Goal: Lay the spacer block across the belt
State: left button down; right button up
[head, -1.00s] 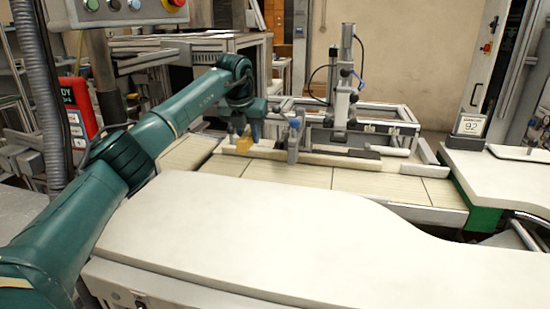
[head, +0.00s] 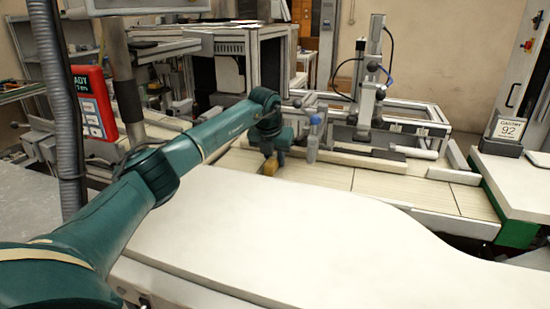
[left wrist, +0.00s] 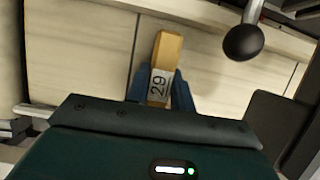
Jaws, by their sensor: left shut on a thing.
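The spacer block is a small yellow wooden block (head: 270,168). In the left wrist view the block (left wrist: 167,52) points away from the palm and has a white label with dark digits. My left gripper (head: 272,150) is shut on it, with blue fingers (left wrist: 155,88) on either side of the label. The belt (head: 325,174) is a pale surface with dark cross seams. The block is over the belt's left part, close to its near edge; whether it touches the belt I cannot tell. My right gripper is not in view.
A long rail (head: 350,157) runs along the belt's far side, with a metal measuring stand (head: 372,75) behind. A wide cream worktop (head: 270,235) lies in front. The belt's middle looks clear.

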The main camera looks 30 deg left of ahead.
pick_arm(q)
jog(key=c, duration=1.2)
grip_release()
jog(key=shift+f, duration=0.1)
jog(key=v, duration=1.2)
